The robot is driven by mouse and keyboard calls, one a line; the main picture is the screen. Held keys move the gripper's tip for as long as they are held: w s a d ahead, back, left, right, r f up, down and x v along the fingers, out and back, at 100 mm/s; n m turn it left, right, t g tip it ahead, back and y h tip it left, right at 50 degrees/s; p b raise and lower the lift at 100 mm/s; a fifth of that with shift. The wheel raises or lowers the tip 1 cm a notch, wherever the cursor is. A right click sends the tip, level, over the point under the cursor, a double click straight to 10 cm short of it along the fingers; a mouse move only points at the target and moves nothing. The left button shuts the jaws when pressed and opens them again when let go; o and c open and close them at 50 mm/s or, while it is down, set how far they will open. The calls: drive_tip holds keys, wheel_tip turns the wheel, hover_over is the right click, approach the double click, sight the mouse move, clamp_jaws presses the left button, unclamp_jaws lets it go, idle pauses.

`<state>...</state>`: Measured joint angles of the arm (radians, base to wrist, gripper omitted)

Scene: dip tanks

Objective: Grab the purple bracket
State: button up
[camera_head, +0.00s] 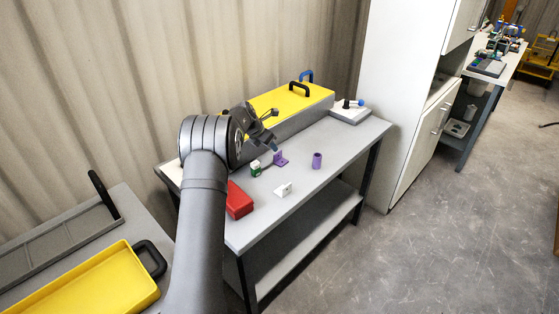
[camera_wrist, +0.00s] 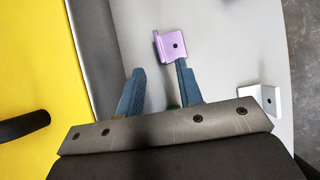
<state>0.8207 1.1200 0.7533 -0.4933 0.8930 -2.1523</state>
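The purple bracket (camera_head: 280,159) is a small L-shaped piece standing on the grey table, just in front of the yellow-lidded tank. It also shows in the wrist view (camera_wrist: 174,46), with a dark hole in its plate. My gripper (camera_wrist: 160,66) is open and empty, its two blue-grey fingers spread. In the wrist view the bracket lies just beyond the right fingertip, not between the fingers. The right finger overlaps its lower edge in the picture; I cannot tell if they touch. In the head view my gripper (camera_head: 272,147) is just above and left of the bracket.
A green-and-white piece (camera_head: 255,168), a white bracket (camera_head: 283,190), a purple cylinder (camera_head: 317,160) and a red box (camera_head: 238,201) stand nearby on the table (camera_head: 345,148). The yellow-lidded tank (camera_head: 290,105) with handles is close behind. The table's right part is mostly clear.

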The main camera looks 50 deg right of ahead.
sight(278, 153)
drive_tip(key=shift+x, duration=4.3)
drive_tip(key=shift+d, duration=0.1)
clamp_jaws()
